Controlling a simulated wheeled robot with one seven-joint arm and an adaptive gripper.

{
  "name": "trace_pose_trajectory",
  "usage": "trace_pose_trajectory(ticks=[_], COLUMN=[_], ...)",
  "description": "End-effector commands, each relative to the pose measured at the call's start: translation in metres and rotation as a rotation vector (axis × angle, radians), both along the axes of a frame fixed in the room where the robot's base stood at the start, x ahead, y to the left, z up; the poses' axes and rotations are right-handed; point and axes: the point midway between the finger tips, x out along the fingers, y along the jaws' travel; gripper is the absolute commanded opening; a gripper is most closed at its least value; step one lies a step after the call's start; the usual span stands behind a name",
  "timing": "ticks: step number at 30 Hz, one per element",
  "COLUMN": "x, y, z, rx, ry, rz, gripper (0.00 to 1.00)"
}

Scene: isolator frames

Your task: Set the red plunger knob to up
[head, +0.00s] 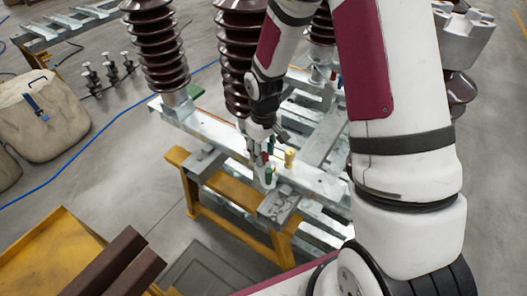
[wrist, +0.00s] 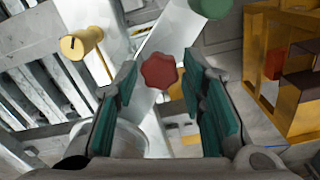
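The red plunger knob (wrist: 158,71) has a scalloped round head. In the wrist view it shows between the tips of my gripper (wrist: 160,76), whose two teal-padded fingers stand apart on either side of it. I see no finger touching it, and its depth between the fingers is hard to judge. In the head view the red knob (head: 265,157) is a small patch just below my gripper (head: 266,139), partly hidden. Whether the knob is up or down cannot be told. A yellow knob (head: 290,157) and a green knob (head: 269,175) stand close by.
The knobs sit on a grey metal frame (head: 218,132) carried by a yellow stand (head: 232,218). Tall brown ribbed insulators (head: 157,45) rise behind my gripper. In the wrist view the yellow knob (wrist: 82,43) is left and the green knob (wrist: 208,6) upper right.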

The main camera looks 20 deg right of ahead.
Motion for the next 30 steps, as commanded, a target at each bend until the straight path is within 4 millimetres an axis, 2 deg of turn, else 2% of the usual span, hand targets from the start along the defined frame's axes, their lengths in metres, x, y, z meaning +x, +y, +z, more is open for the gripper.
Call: trace_pose_trajectory(ticks=[1, 3, 4, 9, 15, 22, 23, 25, 30], x=[0.000, 0.000, 0.000, 0.000, -0.001, 0.000, 0.000, 0.000, 0.000], y=[0.000, 0.000, 0.000, 0.000, 0.000, 0.000, 0.000, 0.000, 0.000], z=[0.000, 0.000, 0.000, 0.002, 0.023, 0.022, 0.022, 0.022, 0.022], rx=[0.000, 0.000, 0.000, 0.000, 0.000, 0.000, 0.000, 0.000, 0.000], ry=[0.000, 0.000, 0.000, 0.000, -0.002, 0.000, 0.000, 0.000, 0.000], rz=[0.000, 0.000, 0.000, 0.000, -0.002, -0.001, -0.001, -0.001, 0.000], gripper=[0.19, 0.03, 0.00, 0.00, 0.00, 0.00, 0.33, 0.48, 0.48])
